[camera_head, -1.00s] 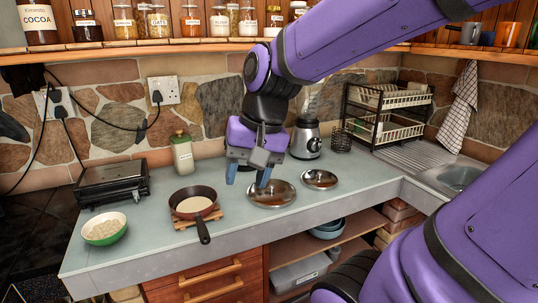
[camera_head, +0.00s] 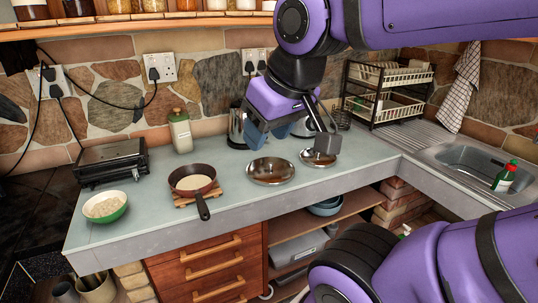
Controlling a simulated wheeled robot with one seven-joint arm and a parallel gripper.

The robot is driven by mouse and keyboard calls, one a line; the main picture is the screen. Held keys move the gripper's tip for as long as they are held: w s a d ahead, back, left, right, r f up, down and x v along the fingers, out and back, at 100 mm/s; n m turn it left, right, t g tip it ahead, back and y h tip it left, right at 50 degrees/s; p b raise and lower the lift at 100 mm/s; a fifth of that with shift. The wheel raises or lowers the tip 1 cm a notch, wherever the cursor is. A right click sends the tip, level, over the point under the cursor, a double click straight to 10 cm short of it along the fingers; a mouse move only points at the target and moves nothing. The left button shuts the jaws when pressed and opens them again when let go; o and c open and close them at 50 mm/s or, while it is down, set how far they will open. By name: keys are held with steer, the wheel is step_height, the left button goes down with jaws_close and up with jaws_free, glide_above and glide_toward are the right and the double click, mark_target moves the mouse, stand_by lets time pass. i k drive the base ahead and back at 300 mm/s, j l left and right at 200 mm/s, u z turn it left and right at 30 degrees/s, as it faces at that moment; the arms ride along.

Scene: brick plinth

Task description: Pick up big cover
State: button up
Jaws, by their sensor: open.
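The big cover (camera_head: 271,172), a round shiny metal lid, lies flat on the grey counter right of the pan. A smaller metal cover (camera_head: 317,158) lies to its right and slightly farther back. My gripper (camera_head: 291,137) is open and empty. It hangs above the counter, over and behind the gap between the two covers, with one finger overlapping the small cover in the picture. I cannot tell its exact height. The big cover is in full view.
A frying pan (camera_head: 192,181) sits on a wooden trivet left of the big cover, its handle toward the counter's front edge. A bowl (camera_head: 105,207), a black grill (camera_head: 111,163) and a jar (camera_head: 180,133) stand farther left. A dish rack (camera_head: 386,93) stands right.

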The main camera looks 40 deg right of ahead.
mark_target(265, 170)
steer(key=i+l+z, duration=0.1)
steer(key=l, duration=0.3)
steer(key=i+l+z, duration=0.1)
steer(key=l, duration=0.3)
steer(key=i+l+z, duration=0.1)
steer(key=l, duration=0.3)
steer(key=i+l+z, duration=0.25)
steer(key=i+l, duration=0.2)
steer(key=l, duration=0.3)
